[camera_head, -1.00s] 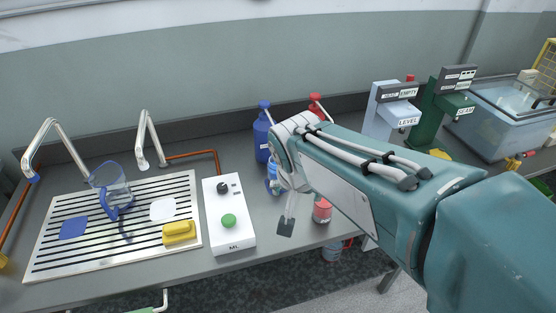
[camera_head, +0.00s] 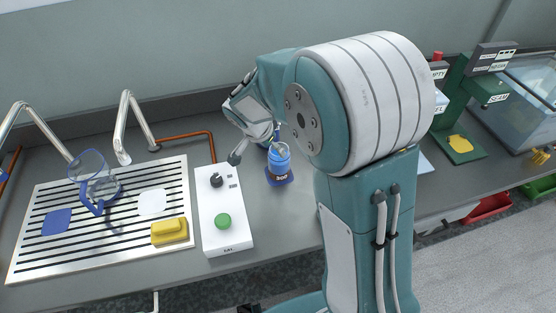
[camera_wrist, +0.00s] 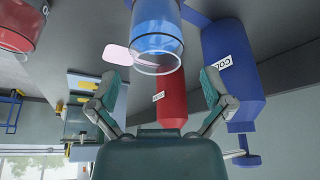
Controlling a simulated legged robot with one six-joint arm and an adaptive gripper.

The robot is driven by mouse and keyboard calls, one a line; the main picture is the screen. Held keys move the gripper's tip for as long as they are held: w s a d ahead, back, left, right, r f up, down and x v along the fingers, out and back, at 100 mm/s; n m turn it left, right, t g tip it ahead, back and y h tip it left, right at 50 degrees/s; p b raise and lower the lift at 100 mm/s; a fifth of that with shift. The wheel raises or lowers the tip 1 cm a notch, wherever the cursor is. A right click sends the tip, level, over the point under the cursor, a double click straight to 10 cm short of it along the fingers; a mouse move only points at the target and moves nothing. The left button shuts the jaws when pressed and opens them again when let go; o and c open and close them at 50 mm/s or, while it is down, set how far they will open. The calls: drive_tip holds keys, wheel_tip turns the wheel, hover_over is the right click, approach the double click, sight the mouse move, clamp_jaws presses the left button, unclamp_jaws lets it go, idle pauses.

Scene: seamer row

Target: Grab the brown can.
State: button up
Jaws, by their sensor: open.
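I see no can that is clearly brown in either view now. My gripper (camera_head: 256,148) is above the bench, behind a blue vessel (camera_head: 279,160) marked 500 on a blue pad. In the wrist view my gripper (camera_wrist: 160,78) is open, its two fingers spread with nothing held between them. The wrist picture looks upside down. The blue vessel with its clear rim (camera_wrist: 157,40) is ahead of the fingers. My arm hides much of the bench's middle in the head view.
A white box with a green button (camera_head: 223,215) stands left of the blue vessel. The slatted drain board (camera_head: 60,250) holds a jug (camera_head: 92,180) and a yellow sponge (camera_head: 170,230). A red bottle (camera_wrist: 171,95) and a blue bottle (camera_wrist: 232,70) stand near my fingers.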

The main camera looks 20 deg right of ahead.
sight(279, 157)
drive_tip(key=shift+w+d+f, duration=0.15)
drive_tip(key=shift+d+f, duration=0.1)
drive_tip(key=shift+f, duration=0.4)
drive_tip(key=shift+w+d+f, duration=0.15)
drive_tip(key=shift+d+f, duration=0.2)
drive_tip(key=shift+f, duration=0.25)
drive_tip(key=x, duration=0.4)
drive_tip(key=shift+d+r, duration=0.1)
drive_tip(key=shift+d, duration=0.05)
drive_tip(key=shift+f, duration=0.35)
drive_tip(key=c, duration=1)
